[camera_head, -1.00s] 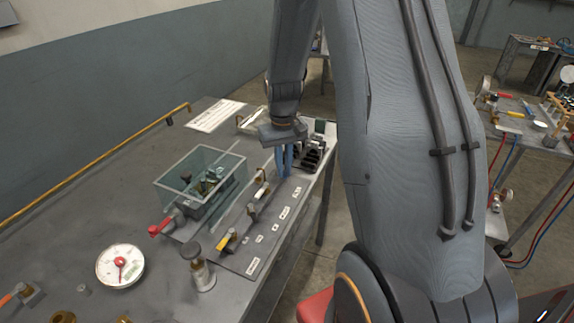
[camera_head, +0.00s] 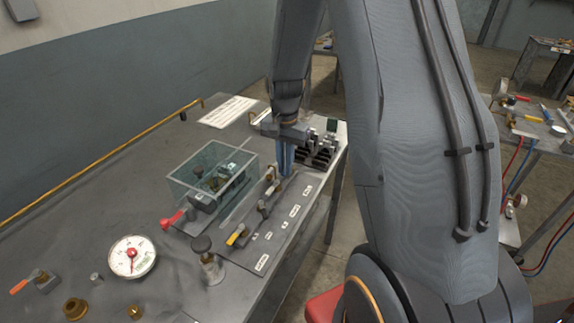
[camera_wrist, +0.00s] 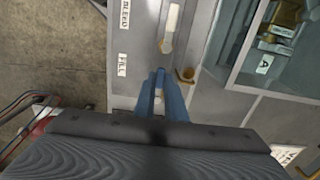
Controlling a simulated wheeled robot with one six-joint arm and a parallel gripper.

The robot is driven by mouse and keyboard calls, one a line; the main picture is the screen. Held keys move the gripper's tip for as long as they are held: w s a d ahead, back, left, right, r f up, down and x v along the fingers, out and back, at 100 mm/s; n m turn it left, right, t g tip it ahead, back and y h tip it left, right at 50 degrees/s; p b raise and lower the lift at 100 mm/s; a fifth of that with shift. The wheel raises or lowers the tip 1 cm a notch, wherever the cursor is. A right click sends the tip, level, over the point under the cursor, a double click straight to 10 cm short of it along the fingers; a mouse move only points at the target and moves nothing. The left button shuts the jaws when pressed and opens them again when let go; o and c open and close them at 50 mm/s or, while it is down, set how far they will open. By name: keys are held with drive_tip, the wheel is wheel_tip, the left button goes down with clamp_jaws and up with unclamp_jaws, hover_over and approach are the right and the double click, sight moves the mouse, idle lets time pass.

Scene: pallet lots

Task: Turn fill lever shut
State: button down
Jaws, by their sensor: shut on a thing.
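The fill lever is mostly hidden between the blue fingers of my gripper (camera_wrist: 166,88). A brass piece (camera_wrist: 186,75) shows close beside the fingertips, and the FILL label (camera_wrist: 122,65) lies just left of them in the wrist view. In the head view my gripper (camera_head: 286,170) points down at the far end of the grey valve panel (camera_head: 252,248), its fingers close together. I cannot tell the lever's angle. The white-handled lever by the BLEED label (camera_wrist: 172,18) stands apart from the fingers.
A clear-walled box (camera_head: 186,190) with fittings inside stands beside the panel. A yellow-handled lever (camera_head: 237,235), a red handle (camera_head: 172,219) and a dial gauge (camera_head: 132,257) are nearer. Black racked parts (camera_head: 322,150) stand just beyond my gripper.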

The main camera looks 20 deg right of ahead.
drive_tip(key=shift+w+m, duration=0.15)
drive_tip(key=shift+m, duration=0.15)
drive_tip(key=c, duration=2.1)
unclamp_jaws()
drive_tip(key=shift+o, duration=1.4)
